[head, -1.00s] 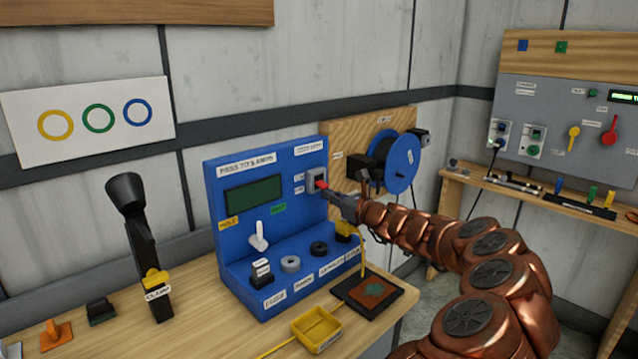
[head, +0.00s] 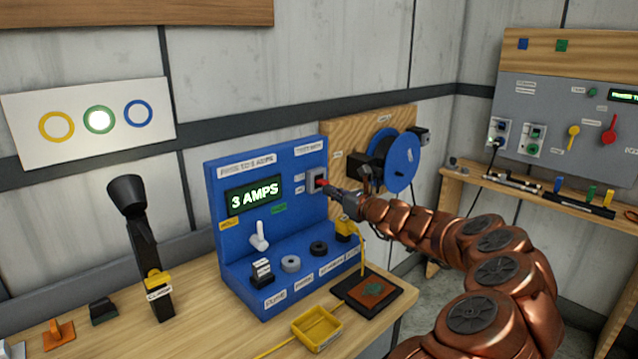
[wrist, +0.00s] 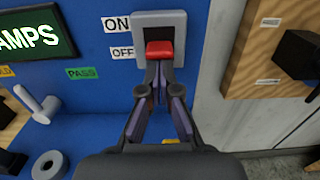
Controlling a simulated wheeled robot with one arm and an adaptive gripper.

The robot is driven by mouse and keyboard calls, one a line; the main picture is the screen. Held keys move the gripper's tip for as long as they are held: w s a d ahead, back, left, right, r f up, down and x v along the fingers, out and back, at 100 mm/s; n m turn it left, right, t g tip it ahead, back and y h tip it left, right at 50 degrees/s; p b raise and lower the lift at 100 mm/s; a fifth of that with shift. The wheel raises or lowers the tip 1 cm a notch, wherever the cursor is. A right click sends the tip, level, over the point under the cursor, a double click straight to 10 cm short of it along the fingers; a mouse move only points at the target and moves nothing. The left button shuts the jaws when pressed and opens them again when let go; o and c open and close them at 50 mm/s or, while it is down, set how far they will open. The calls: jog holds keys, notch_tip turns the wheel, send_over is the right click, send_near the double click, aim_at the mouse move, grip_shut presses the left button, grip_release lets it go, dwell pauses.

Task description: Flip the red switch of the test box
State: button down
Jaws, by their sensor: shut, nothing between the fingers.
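The blue test box (head: 228,180) stands on the wooden bench, and its display (head: 254,196) is lit and reads "3 AMPS". The red switch (wrist: 160,50) sits in a grey frame at the box's upper right, beside labels ON (upper) and OFF (lower). It also shows in the head view (head: 320,183), partly covered by my gripper. My gripper (wrist: 158,70) is shut and empty, with its fingertips right below the red rocker; whether they touch it I cannot tell. In the head view my gripper (head: 332,191) reaches in from the right.
A white lever (head: 260,238) and several round parts are on the box's lower front. A yellow tray (head: 316,328) and a dark mat (head: 392,300) lie in front. A blue reel (head: 400,162) on a wooden board stands at right.

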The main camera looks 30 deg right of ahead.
jog(key=shift+r, duration=0.25)
dwell(0.4)
jog(key=shift+f, duration=0.45)
dwell(0.5)
jog(key=p+v, duration=0.2)
jog(key=v, duration=0.7)
dwell(0.7)
dwell(0.4)
